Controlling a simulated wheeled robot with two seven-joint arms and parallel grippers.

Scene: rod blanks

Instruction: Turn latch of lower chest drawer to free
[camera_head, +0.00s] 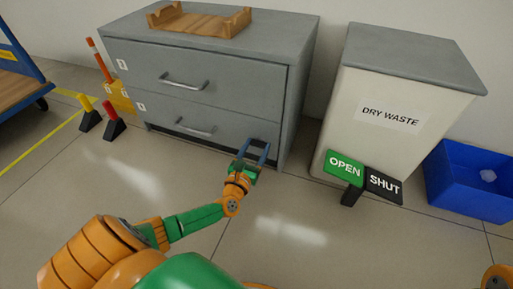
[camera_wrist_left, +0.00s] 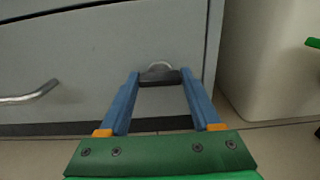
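The grey chest (camera_head: 296,98) has two drawers, and the lower drawer (camera_head: 160,110) looks closed. Its bar handle (camera_head: 195,129) also shows at the left of the left wrist view (camera_wrist_left: 28,94). In that view the latch, a dark horizontal bar (camera_wrist_left: 160,78) with a rounded metal piece (camera_wrist_left: 159,67) above it, sits at the drawer's right side. My left gripper (camera_head: 257,146) is at the lower right of this drawer. Its blue fingers are wide apart, one on each side of the latch; I cannot tell whether they touch it. My right gripper is out of view.
A wooden cradle (camera_head: 200,20) lies on the chest. Right of it stand a dry waste bin (camera_head: 385,130), green OPEN (camera_head: 344,167) and black SHUT (camera_head: 384,186) signs, and a blue crate (camera_head: 465,190). Yellow and red posts (camera_head: 114,119) stand left. Floor before the chest is clear.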

